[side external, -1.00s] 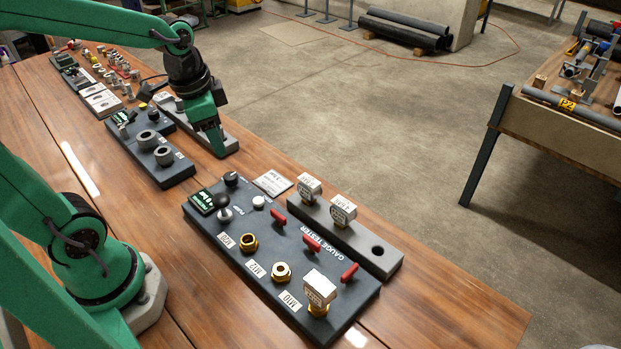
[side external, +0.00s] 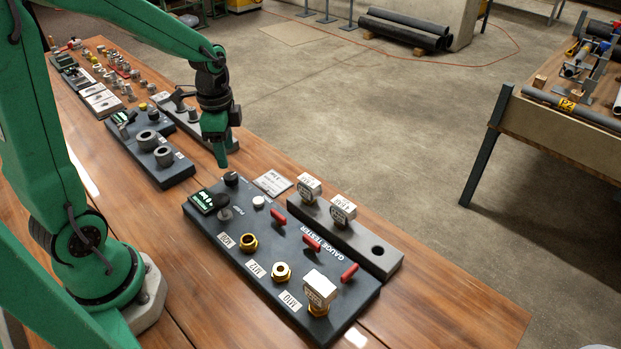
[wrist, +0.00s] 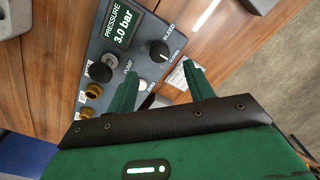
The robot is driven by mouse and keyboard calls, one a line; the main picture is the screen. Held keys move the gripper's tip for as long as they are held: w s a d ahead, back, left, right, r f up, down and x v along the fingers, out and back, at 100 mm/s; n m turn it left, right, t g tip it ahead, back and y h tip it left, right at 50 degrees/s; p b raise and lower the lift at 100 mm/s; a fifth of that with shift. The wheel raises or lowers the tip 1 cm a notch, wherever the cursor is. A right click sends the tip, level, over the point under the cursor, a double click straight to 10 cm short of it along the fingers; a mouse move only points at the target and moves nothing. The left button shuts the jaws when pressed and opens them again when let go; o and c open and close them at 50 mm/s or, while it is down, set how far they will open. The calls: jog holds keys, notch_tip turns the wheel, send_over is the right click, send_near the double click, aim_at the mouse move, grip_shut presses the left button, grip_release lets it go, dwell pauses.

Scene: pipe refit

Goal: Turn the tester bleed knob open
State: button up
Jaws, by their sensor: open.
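The gauge tester (side external: 262,262) is a dark box on the wooden table. Its bleed knob (side external: 231,179) is a black round knob at the far end of the panel. In the wrist view the bleed knob (wrist: 160,50) shows a white pointer line and sits beside the word BLEED. My gripper (side external: 221,163) is just above and beside the bleed knob in the side view. In the wrist view my gripper (wrist: 159,70) has its green fingers spread and empty, with the knob ahead of the gap, apparently untouched. The tester display (wrist: 122,25) reads 3.0 bar.
The pump knob (wrist: 100,70) and a white button (side external: 258,202) are close to the bleed knob. Red levers (side external: 311,242) and brass fittings (side external: 281,271) line the panel. A gauge rack (side external: 360,245) stands along the right side. A white card (side external: 272,183) lies beside the tester.

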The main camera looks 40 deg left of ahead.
aim_at(230, 176)
jog(key=shift+f, duration=3.65)
jog(key=c, duration=1)
